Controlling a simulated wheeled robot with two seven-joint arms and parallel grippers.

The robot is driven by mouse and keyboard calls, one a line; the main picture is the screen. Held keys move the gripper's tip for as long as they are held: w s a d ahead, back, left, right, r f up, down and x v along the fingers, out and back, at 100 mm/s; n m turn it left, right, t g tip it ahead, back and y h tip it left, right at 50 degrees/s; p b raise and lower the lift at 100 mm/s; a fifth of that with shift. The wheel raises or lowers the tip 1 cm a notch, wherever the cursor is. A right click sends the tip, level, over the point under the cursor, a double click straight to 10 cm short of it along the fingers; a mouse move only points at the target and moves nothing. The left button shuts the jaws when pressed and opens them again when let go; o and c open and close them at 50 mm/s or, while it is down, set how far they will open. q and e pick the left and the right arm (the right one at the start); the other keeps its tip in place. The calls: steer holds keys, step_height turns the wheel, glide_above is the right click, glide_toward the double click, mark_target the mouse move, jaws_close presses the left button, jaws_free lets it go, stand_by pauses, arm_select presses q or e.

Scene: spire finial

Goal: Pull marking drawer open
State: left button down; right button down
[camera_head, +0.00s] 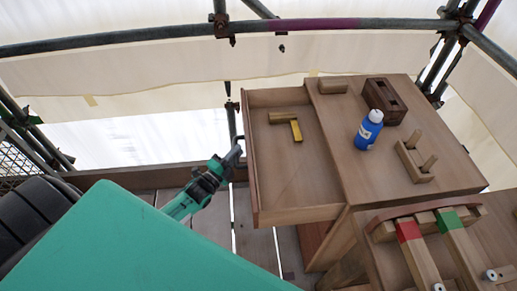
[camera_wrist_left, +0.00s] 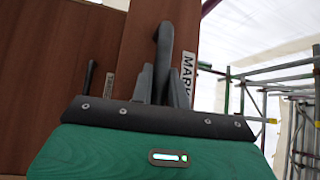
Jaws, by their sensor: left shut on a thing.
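The marking drawer (camera_head: 300,213) is a wooden drawer that stands well out from the left side of the wooden bench in the head view. Inside it lie a small wooden block (camera_head: 282,117) and a yellow piece (camera_head: 296,131). My left gripper (camera_head: 236,150) is at the drawer's front. In the left wrist view its fingers (camera_wrist_left: 160,85) are shut on a dark upright handle (camera_wrist_left: 164,45) beside a label (camera_wrist_left: 187,75) reading "MARK", partly hidden by the gripper. My right gripper is not in view.
On the bench top (camera_head: 345,165) stand a blue bottle (camera_head: 368,130), a dark wooden block with slots (camera_head: 385,98) and a pegged wooden rack (camera_head: 414,158). Red- and green-marked beams (camera_head: 408,232) lie at lower right. Scaffold poles (camera_head: 120,38) surround the deck. A second dark handle (camera_wrist_left: 89,77) is nearby.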

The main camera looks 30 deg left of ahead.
arm_select(q)
steer(key=s+a, duration=0.6)
steer(key=a, duration=0.3)
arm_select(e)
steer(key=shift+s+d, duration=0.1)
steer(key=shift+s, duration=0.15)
arm_select(q)
steer(key=shift+s, duration=0.1)
steer(key=c, duration=1.4)
jaws_free()
steer(key=shift+a, duration=0.1)
steer(key=shift+o, duration=0.2)
steer(key=b+v, duration=0.1)
steer(key=v, duration=1.2)
steer(key=shift+s, duration=0.35)
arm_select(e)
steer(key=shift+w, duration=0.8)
arm_select(q)
steer(key=shift+a, duration=0.1)
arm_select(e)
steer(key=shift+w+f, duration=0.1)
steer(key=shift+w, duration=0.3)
arm_select(q)
steer(key=shift+f, duration=0.15)
